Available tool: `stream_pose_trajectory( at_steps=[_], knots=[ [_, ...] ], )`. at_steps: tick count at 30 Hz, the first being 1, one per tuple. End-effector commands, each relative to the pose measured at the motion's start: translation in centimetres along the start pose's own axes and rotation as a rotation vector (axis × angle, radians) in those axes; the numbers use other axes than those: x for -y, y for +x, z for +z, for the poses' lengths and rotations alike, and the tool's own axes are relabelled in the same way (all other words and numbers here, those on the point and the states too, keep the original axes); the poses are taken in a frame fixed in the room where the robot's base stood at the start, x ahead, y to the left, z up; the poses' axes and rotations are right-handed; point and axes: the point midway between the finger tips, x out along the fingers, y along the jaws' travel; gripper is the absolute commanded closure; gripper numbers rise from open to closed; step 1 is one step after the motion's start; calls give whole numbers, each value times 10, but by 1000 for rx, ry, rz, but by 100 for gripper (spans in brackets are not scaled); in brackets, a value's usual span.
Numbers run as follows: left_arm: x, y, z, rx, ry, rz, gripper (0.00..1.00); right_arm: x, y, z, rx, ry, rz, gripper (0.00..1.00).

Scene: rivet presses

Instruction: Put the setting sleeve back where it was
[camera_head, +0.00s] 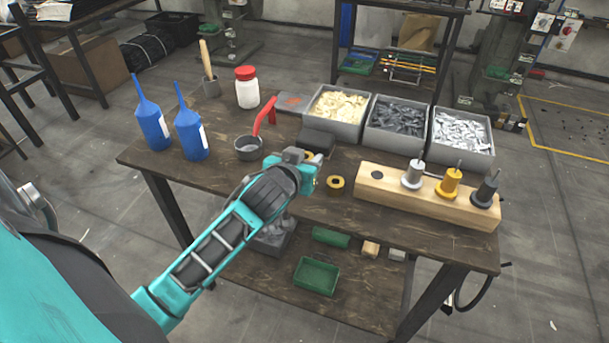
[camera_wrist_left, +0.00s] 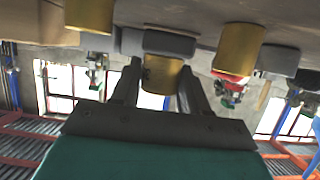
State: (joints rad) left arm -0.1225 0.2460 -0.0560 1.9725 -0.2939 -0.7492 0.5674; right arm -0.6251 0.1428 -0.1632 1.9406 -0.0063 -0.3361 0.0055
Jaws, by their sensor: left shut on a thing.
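My left gripper (camera_head: 312,172) is over the middle of the workbench, its fingertips mostly hidden by the wrist in the head view. In the left wrist view the gripper (camera_wrist_left: 160,90) is shut on a short yellow cylinder, likely the setting sleeve (camera_wrist_left: 162,74). A similar yellow sleeve with a dark centre (camera_head: 335,184) stands on the bench just right of the gripper. Another yellow one (camera_head: 308,155) shows partly behind the gripper. Two yellow cylinders also show in the wrist view, one at the top left (camera_wrist_left: 90,14) and one at the right (camera_wrist_left: 240,48). My right gripper is not in view.
A wooden block (camera_head: 415,200) at the right has an open hole and holds silver, yellow and dark pieces. Behind it stand three grey bins (camera_head: 395,140) of small parts.

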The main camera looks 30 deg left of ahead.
Motion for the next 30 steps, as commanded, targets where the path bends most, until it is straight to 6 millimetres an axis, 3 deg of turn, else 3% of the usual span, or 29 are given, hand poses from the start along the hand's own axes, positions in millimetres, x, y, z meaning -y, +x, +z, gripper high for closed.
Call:
stream_pose_trajectory(
  at_steps=[7, 18, 19, 26, 30],
  knots=[
    [0, 14, 34, 1, 1, 0, 100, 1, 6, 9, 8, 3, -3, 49],
    [0, 15, 38, 0, 0, 1, 100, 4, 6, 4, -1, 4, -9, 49],
    [0, 15, 38, 2, 1, 0, 53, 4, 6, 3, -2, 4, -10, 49],
    [0, 15, 38, 2, 1, 0, 31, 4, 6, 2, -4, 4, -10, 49],
    [0, 15, 37, 2, 1, 0, 30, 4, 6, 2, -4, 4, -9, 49]
  ],
)
